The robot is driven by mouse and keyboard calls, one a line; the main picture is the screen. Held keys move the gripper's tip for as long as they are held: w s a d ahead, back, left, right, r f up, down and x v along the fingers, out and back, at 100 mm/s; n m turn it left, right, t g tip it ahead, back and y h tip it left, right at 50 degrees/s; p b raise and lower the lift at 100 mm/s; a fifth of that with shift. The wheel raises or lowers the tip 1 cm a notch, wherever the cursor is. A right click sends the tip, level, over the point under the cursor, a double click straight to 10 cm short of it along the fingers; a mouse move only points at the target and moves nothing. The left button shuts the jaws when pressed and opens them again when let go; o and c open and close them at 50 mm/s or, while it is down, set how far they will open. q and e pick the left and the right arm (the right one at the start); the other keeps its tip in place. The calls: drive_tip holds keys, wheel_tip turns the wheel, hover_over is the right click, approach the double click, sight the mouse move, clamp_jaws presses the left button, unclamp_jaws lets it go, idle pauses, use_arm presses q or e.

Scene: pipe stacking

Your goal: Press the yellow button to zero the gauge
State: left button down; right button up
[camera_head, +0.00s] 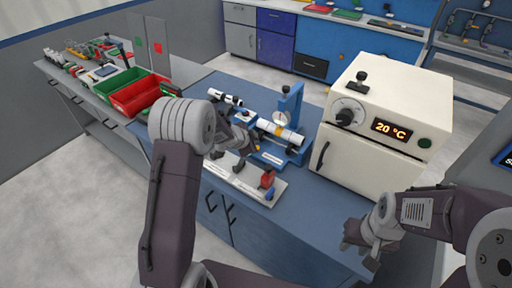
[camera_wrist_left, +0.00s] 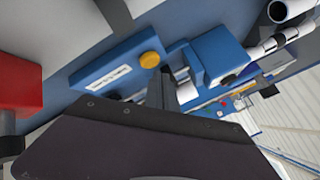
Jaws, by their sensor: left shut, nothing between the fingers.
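The yellow button (camera_wrist_left: 150,60) sits on a blue base (camera_wrist_left: 105,72) with a white label, seen in the left wrist view. The base also shows in the head view (camera_head: 268,155), where I cannot make out the button near my gripper. A blue gauge stand (camera_head: 288,105) with a round dial (camera_head: 281,118) rises behind it. My left gripper (camera_head: 241,160) is shut and empty, beside the base. In the left wrist view a grey fingertip (camera_wrist_left: 168,92) shows just beside the button; I cannot tell if they touch. My right gripper (camera_head: 362,240) hangs low at the right.
A white oven (camera_head: 375,155) reading 20 °C stands right of the gauge. White pipes (camera_head: 225,97) lie on blue holders. A small red block (camera_head: 267,179) stands on a pale board at the bench's front. Red and green bins (camera_head: 140,95) are at the left.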

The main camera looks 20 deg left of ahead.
use_arm(q)
drive_tip(key=shift+r+p, duration=2.6)
drive_tip(key=shift+p, duration=0.1)
drive_tip(key=shift+f, duration=0.1)
drive_tip(key=shift+d, duration=0.15)
drive_tip(key=s+d+r+n, duration=0.15)
drive_tip(key=s+r, duration=0.25)
drive_tip(key=r, duration=0.5)
drive_tip(key=s+f+n+g, duration=0.2)
drive_tip(key=s+f+n, duration=0.1)
drive_tip(key=s, duration=0.6)
drive_tip(key=s+a+f+n+g+y, duration=0.1)
drive_tip(key=s+f+n+g, duration=0.2)
drive_tip(key=s, duration=0.6)
drive_tip(key=s+f+n+g+y, duration=0.1)
drive_tip(key=s+f+n+g, duration=0.1)
drive_tip(key=s, duration=0.7)
drive_tip(key=shift+s+a+f+n+g, duration=0.35)
drive_tip(key=shift+f+n+g, duration=0.1)
drive_tip(key=shift+n, duration=0.8)
